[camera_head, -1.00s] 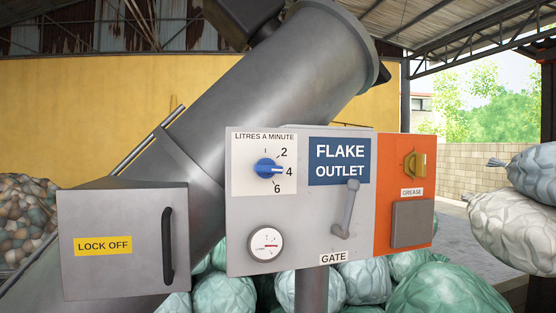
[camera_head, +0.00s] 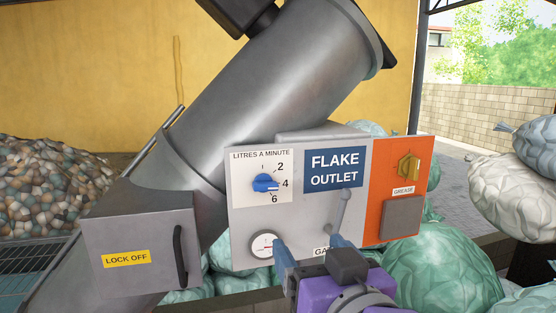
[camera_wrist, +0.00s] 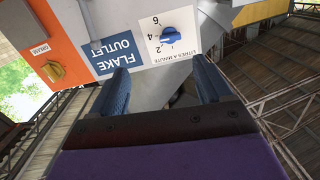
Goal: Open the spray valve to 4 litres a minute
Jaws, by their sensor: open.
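The spray valve is a blue knob (camera_head: 265,183) on a white dial plate (camera_head: 246,200) marked LITRES A MINUTE, with 2, 4 and 6 around it. Its pointer faces right, toward about the 4; the exact setting is hard to tell. In the wrist view the knob (camera_wrist: 169,38) appears upside down, beyond the fingertips. My gripper (camera_head: 309,243) has blue fingers and a purple body. It is open and empty, below and right of the knob, in front of the panel's lower part. It partly hides the gauge and the GATE label.
The grey panel (camera_head: 245,228) also carries a small gauge (camera_head: 263,246), a grey gate lever (camera_head: 343,213) and a FLAKE OUTLET sign (camera_head: 334,171). A yellow grease knob (camera_head: 408,167) sits on orange at right. A LOCK OFF box (camera_head: 145,240) stands at left.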

